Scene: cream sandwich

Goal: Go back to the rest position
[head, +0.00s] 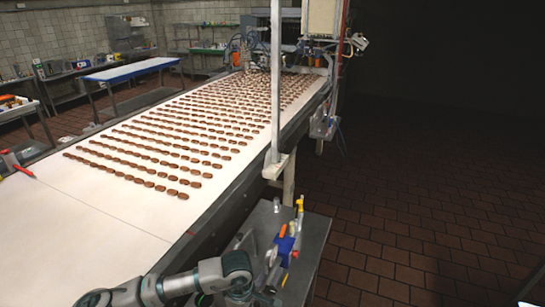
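Many brown sandwich cookies (190,150) lie in several rows on a long white conveyor belt (90,225) that runs away from me. Part of my arm (172,287) comes in at the bottom, low over the near right corner of the belt, and bends down at a dark joint. No gripper fingers show at its end, so I cannot see my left gripper. My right gripper is also not visible.
A grey metal side table (308,247) with blue and yellow fittings (286,242) stands close to the belt's right side. A metal post (276,90) rises beside the belt. Benches (130,71) stand at the left. The brown tiled floor (420,220) at right is clear.

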